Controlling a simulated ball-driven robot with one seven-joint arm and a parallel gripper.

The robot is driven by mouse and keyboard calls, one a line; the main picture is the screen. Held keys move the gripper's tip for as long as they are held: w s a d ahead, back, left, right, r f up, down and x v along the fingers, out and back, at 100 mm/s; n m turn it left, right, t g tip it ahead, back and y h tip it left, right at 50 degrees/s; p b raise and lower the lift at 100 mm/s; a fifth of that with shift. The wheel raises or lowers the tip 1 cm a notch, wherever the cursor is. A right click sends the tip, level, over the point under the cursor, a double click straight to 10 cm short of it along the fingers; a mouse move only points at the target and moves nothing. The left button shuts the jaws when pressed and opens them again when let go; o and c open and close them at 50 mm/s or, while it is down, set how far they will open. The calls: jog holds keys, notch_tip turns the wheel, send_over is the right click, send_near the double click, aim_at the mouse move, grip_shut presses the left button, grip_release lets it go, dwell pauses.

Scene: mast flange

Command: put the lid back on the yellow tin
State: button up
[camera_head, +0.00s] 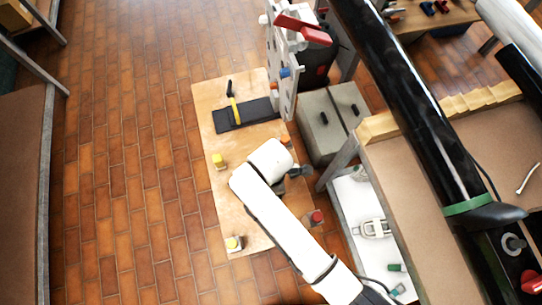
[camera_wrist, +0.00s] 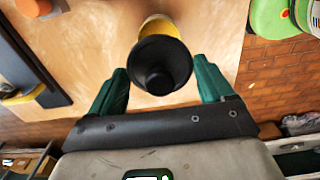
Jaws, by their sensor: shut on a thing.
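The wooden board (camera_head: 208,105) bears a black mat (camera_head: 226,122) with a yellow-handled tool, and yellow-topped items (camera_head: 218,161) (camera_head: 234,243) on its left side. A red-topped item (camera_head: 316,217) is at the right edge. A white upright panel (camera_head: 286,75) rises behind. Brick floor is free left.

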jog(key=shift+w+d+f, duration=0.1)
jog(key=shift+d+f, duration=0.1)
jog(key=shift+f+b, duration=0.75)
jog(key=shift+b, duration=0.35)
notch_tip(320, 180, down, 3)
jog(key=b, duration=0.3)
jog(key=shift+r, duration=0.15)
jog(key=shift+f+b, duration=0.45)
jog(key=shift+f, duration=0.45)
jog(key=shift+r+p, duration=0.1)
jog(key=shift+p, duration=0.5)
jog(key=shift+f+p, duration=0.25)
jog(key=shift+p, duration=0.2)
dwell(0.8)
jog(key=o, duration=0.9)
